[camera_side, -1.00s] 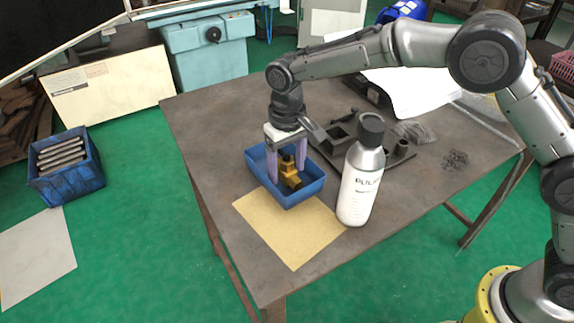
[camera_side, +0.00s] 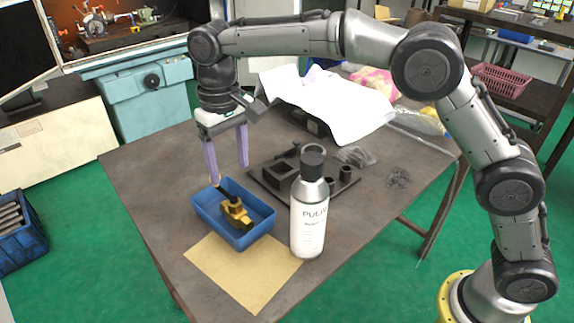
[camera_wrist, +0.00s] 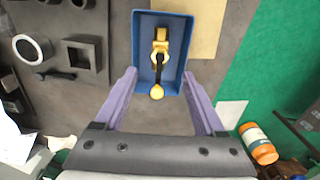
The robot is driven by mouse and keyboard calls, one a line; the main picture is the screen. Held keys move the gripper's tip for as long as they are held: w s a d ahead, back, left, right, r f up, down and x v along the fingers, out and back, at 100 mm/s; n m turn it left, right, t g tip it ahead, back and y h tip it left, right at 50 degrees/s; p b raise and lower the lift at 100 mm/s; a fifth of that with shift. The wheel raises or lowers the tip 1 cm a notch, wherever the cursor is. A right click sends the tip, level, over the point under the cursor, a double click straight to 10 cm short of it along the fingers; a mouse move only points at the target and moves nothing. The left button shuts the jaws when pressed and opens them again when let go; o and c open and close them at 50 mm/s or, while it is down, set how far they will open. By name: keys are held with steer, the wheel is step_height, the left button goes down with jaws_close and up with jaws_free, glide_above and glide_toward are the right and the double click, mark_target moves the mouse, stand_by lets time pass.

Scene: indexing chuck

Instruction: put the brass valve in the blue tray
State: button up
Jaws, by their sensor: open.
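The brass valve (camera_side: 236,213) lies inside the blue tray (camera_side: 264,209) on the table. It has a yellow-brass body and a dark end. In the wrist view the valve (camera_wrist: 161,46) lies lengthwise in the blue tray (camera_wrist: 141,70), with a black stem and a yellow knob pointing toward my gripper. My gripper (camera_side: 228,175) is open and empty, above and behind the tray in the side view. In the wrist view its purple fingers (camera_wrist: 165,85) are spread wide, with nothing between them touching either finger.
A white bottle (camera_side: 308,215) with a dark cap stands right of the tray. A tan sheet (camera_side: 240,275) lies in front of the tray. A dark fixture plate (camera_side: 275,188) with blocks lies behind the bottle. White paper (camera_side: 325,100) covers the table's back.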

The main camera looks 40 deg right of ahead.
steer(key=s+d+r+t, duration=0.1)
steer(key=s+d+r, duration=0.3)
steer(key=s+d, duration=0.25)
steer(key=s+d+r+t, duration=0.2)
steer(key=s+d+r, duration=0.35)
steer(key=d, duration=0.25)
steer(key=s+d+f+t, duration=0.1)
steer(key=s+d+f, duration=0.1)
steer(key=s, duration=0.4)
steer(key=s+d+f, duration=0.3)
steer(key=s, duration=0.3)
steer(key=s+d+f+m+t, duration=0.1)
steer(key=s+d+f, duration=0.1)
steer(key=s, duration=0.4)
steer(key=shift+s+d+f+t, duration=0.25)
steer(key=shift+s+d+t, duration=0.1)
steer(key=shift+d, duration=0.3)
